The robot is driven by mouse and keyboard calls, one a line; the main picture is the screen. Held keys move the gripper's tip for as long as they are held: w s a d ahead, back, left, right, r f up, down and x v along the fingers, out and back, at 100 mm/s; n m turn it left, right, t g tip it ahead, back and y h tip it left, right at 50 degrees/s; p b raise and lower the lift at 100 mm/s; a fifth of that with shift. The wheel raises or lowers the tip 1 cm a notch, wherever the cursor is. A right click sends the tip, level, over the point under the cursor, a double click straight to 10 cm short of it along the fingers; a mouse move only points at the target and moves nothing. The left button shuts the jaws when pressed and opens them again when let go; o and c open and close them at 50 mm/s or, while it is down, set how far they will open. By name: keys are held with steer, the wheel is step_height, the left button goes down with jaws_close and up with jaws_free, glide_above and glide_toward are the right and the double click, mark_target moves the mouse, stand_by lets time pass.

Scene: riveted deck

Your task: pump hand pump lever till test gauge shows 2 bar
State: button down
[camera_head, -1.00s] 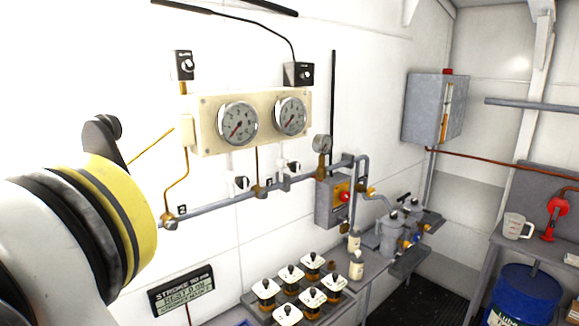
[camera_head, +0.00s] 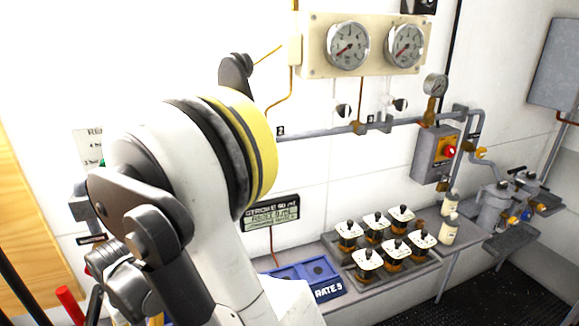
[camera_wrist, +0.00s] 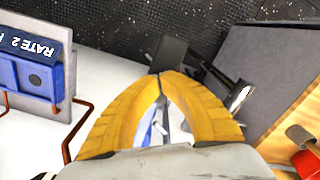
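Two large round dials, a left one (camera_head: 347,45) and a right one (camera_head: 405,45), sit on a cream wall panel in the head view. A smaller gauge (camera_head: 436,86) stands on the pipe to their right. Which is the test gauge, and their readings, I cannot tell. A red bar (camera_head: 69,305), possibly the lever grip, shows at the lower left. A red part (camera_wrist: 308,163) also lies at the wrist view's right edge. My gripper (camera_wrist: 161,74) has its yellow fingers meeting at the tips, with nothing visibly held. No lever is clearly identifiable between them.
A bench holds a rack of several capped jars (camera_head: 385,245) and a blue RATE 5 box (camera_head: 310,275). A display (camera_head: 270,215) hangs on the wall. The wrist view shows a blue RATE 2 box (camera_wrist: 33,70) at left and a wooden edge (camera_wrist: 290,120) at right.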

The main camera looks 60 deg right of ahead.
step_height(320, 180, down, 3)
steer(key=shift+r+b, duration=0.1)
steer(key=shift+b, duration=0.95)
step_height(320, 180, up, 14)
steer(key=p, duration=1)
steer(key=shift+f, duration=0.2)
step_height(320, 180, down, 13)
steer(key=b, duration=1.1)
steer(key=shift+f+b, duration=0.15)
steer(key=shift+b, duration=0.25)
step_height(320, 180, up, 14)
steer(key=p, duration=1)
steer(key=shift+f, duration=0.15)
stand_by(0.4)
